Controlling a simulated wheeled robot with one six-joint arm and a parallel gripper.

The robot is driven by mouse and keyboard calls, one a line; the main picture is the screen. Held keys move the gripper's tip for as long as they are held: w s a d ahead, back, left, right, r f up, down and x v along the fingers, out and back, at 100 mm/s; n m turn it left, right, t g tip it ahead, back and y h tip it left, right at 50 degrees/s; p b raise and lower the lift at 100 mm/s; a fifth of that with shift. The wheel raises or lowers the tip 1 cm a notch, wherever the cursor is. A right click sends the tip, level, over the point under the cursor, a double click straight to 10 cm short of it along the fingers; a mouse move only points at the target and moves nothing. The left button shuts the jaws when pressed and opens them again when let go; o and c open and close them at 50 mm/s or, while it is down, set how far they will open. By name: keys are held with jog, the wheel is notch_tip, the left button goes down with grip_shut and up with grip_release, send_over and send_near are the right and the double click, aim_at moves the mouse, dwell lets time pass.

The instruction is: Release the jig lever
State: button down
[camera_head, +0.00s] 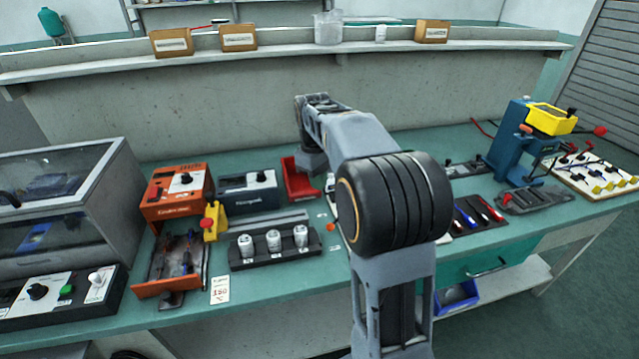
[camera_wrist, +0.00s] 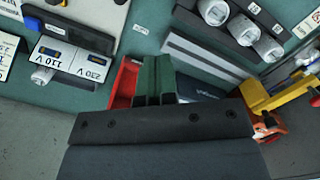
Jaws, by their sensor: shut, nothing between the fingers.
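My gripper (camera_wrist: 153,82) shows in the wrist view as two dark green fingers pressed together, with nothing between them. In the head view it is hidden behind my arm. The fingers point over the bench near a red bin (camera_wrist: 125,82) and a grey box (camera_wrist: 195,88). No part is clearly marked as the jig lever. A yellow clamp-like piece (camera_head: 212,222) with a red knob (camera_head: 207,223) stands left of the rack of white caps. It appears in the wrist view as a yellow piece (camera_wrist: 285,98) at the right, apart from the fingers.
A black rack (camera_head: 275,255) holds three white caps. An orange control box (camera_head: 178,187) and the red bin (camera_head: 299,180) stand behind. A blue press (camera_head: 522,150) with a red-ended lever (camera_head: 600,131) is at the right. My arm hides the middle of the bench.

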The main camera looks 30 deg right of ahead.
jog(key=b, duration=0.1)
send_over(336, 221)
jog(key=w+a, duration=0.3)
notch_tip(336, 221, down, 7)
jog(key=shift+s+d+f, duration=0.2)
jog(key=shift+s+f, duration=0.35)
jog(key=shift+s, duration=0.05)
jog(key=shift+s+d+f+b, duration=0.25)
jog(key=shift+s+f+b, duration=0.1)
jog(key=shift+s+f, duration=0.25)
